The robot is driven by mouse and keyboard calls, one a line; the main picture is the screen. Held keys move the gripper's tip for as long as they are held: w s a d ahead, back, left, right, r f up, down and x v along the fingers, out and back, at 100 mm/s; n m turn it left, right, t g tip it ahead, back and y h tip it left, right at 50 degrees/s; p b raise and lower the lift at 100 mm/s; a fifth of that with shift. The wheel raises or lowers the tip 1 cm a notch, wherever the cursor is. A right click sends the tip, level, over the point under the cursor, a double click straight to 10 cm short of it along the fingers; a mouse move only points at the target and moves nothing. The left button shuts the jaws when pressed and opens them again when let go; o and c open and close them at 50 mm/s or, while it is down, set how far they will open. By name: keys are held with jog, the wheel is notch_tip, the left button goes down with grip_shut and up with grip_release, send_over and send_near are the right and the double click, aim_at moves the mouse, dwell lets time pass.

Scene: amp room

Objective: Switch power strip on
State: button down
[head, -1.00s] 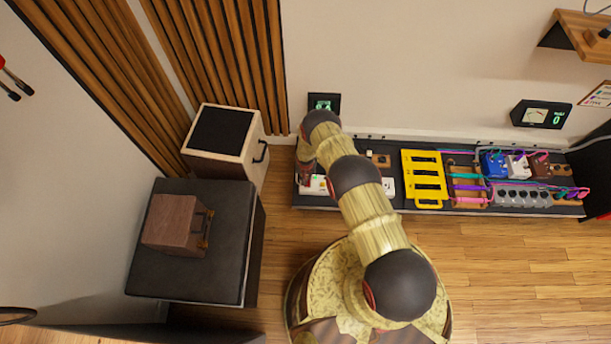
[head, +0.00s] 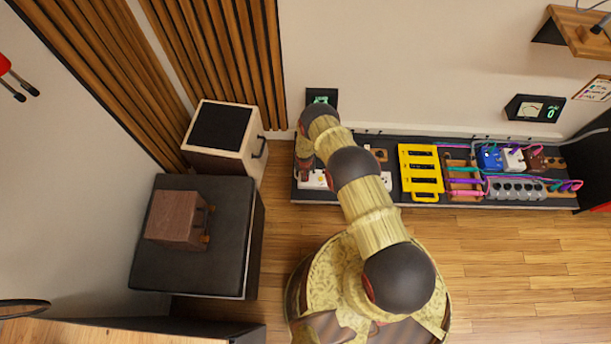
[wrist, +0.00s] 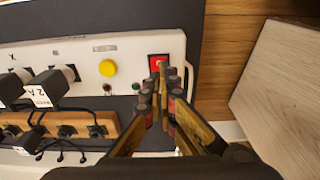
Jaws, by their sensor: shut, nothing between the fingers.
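The white power strip (head: 314,181) lies on the low black board by the wall, with its middle hidden behind my arm in the head view. In the wrist view the power strip (wrist: 130,48) carries a red rocker switch (wrist: 158,64) at its right end, a round yellow button (wrist: 107,68), small indicator lights and black plugs (wrist: 66,84). My gripper (wrist: 166,80) is shut and empty, its fingertips over the lower edge of the red switch. I cannot tell whether they touch it. In the head view my gripper (head: 305,174) is above the strip's left end.
A yellow rack (head: 421,194), coloured pedals (head: 490,158) and cables sit further right on the board. A wood-sided speaker (head: 254,150) stands left of the board. A wooden plug row (wrist: 100,127) lies beside the strip. The floor (head: 500,250) in front is clear.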

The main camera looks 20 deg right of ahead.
notch_tip(320, 180, up, 12)
jog(key=p, duration=0.4)
jog(key=shift+s+a, duration=0.25)
jog(key=shift+s, duration=0.15)
jog(key=shift+f, duration=0.1)
